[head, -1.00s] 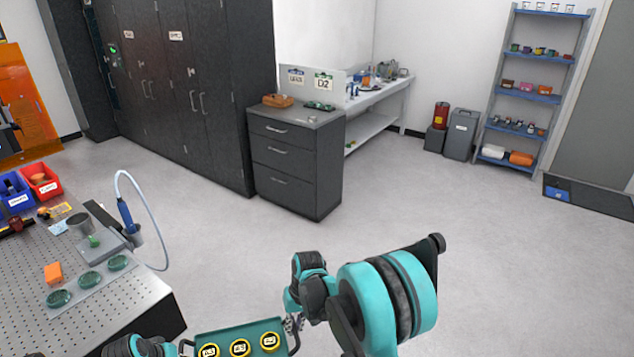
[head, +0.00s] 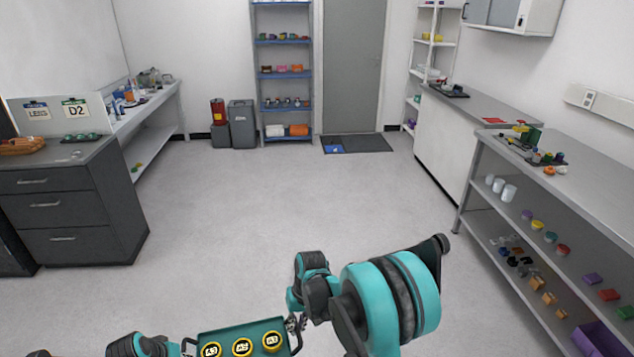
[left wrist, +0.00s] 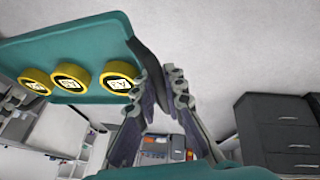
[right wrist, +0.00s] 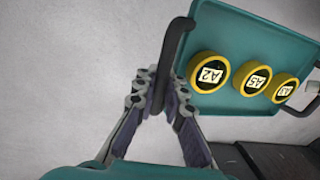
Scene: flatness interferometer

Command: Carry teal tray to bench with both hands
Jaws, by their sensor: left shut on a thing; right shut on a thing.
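The teal tray (head: 240,333) is at the bottom of the head view, held in front of me with three yellow-rimmed round pieces on it. The pieces carry labels; one reads A2 (right wrist: 208,73) in the right wrist view. My right gripper (head: 296,322) is shut on the tray's dark handle (right wrist: 178,50) at the tray's right end. My left gripper (left wrist: 160,80) is shut on the other dark handle (left wrist: 146,58). In the head view the left fingers are hard to see at the bottom edge. The tray also shows in the left wrist view (left wrist: 75,42).
A dark drawer cabinet (head: 75,205) stands at the left, with a white bench (head: 150,105) beyond it. A grey bench (head: 590,185) with loaded shelves runs along the right. A blue shelf rack (head: 283,70) stands at the back. The floor (head: 280,200) between is clear.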

